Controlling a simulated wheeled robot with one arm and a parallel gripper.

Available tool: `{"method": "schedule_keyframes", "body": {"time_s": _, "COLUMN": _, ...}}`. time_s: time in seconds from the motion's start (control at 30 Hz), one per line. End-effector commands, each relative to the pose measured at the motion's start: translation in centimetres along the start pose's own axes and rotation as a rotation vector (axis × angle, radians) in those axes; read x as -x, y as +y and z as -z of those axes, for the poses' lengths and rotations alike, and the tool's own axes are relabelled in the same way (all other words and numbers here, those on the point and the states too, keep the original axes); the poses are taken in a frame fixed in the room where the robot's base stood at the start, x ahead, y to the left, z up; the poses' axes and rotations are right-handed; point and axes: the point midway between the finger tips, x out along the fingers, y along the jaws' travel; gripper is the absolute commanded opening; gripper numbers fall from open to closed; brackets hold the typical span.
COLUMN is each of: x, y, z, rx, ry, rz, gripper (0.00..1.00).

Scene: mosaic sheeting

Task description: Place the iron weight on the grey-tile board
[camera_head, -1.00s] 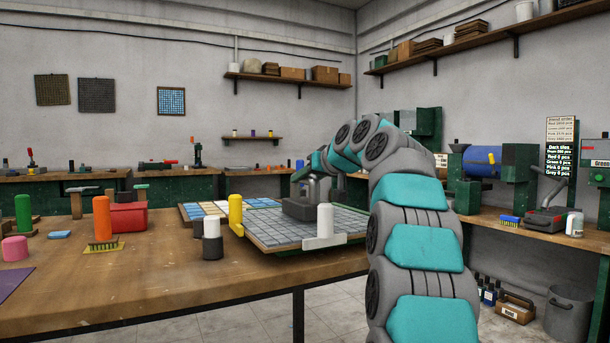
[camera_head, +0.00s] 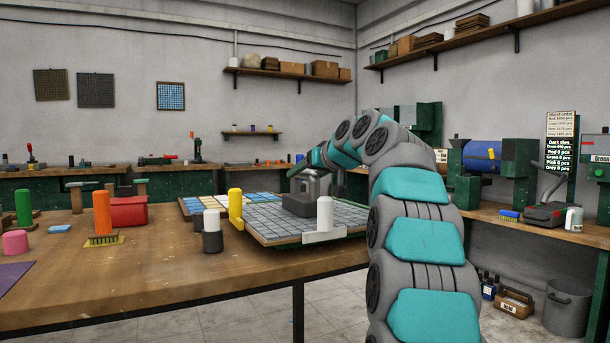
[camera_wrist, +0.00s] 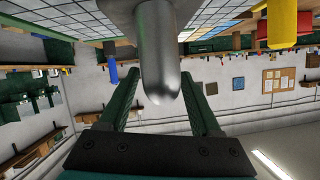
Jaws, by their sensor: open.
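The iron weight (camera_head: 298,204), a dark grey block with a grey metal handle, rests on the grey-tile board (camera_head: 268,225) near the middle of the bench. The board is a sheet of grey tiles with a pale wooden edge. My gripper (camera_head: 305,173) is at the weight's handle, just above the board. In the wrist view, the rounded metal end of the weight (camera_wrist: 158,50) shows between the two spread green fingers (camera_wrist: 160,78). Both fingers look apart from it. The weight's far side is hidden.
A yellow peg (camera_head: 235,205) and a white peg on a pale block (camera_head: 325,212) stand at the board's edges. A black-and-white cylinder (camera_head: 212,235) stands in front. A multicoloured tile board (camera_head: 190,208) lies behind.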

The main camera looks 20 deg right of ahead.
Motion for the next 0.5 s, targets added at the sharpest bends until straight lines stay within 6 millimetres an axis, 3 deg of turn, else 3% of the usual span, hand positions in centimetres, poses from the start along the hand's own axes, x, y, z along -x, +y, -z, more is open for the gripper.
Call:
{"method": "schedule_keyframes", "body": {"time_s": 0.27, "x": 0.8, "y": 0.0, "z": 0.1, "rx": 0.000, "ry": 0.000, "rz": 0.000, "gripper": 0.65}}
{"method": "schedule_keyframes", "body": {"time_s": 0.5, "x": 4.4, "y": -0.1, "z": 0.2, "rx": -0.001, "ry": 0.003, "rz": 0.001, "gripper": 0.65}}
